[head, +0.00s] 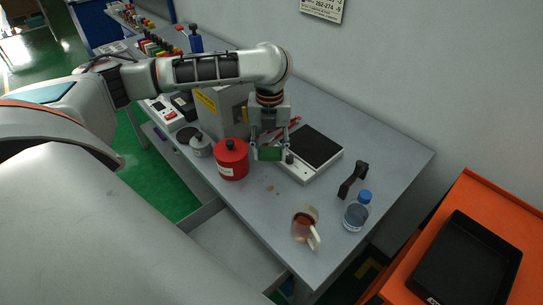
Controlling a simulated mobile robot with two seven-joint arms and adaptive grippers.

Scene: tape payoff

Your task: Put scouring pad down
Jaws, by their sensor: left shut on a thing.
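The scouring pad (270,154) is a small green block. My left gripper (269,150) is shut on it, with one finger at each side. The pad is in front of a white device with a black top (314,150) and to the right of a red canister (231,160). I cannot tell whether the pad touches the table or hangs above it. My right gripper is not in view.
Brown crumbs lie near the canister. An orange cart (483,200) stands at right.

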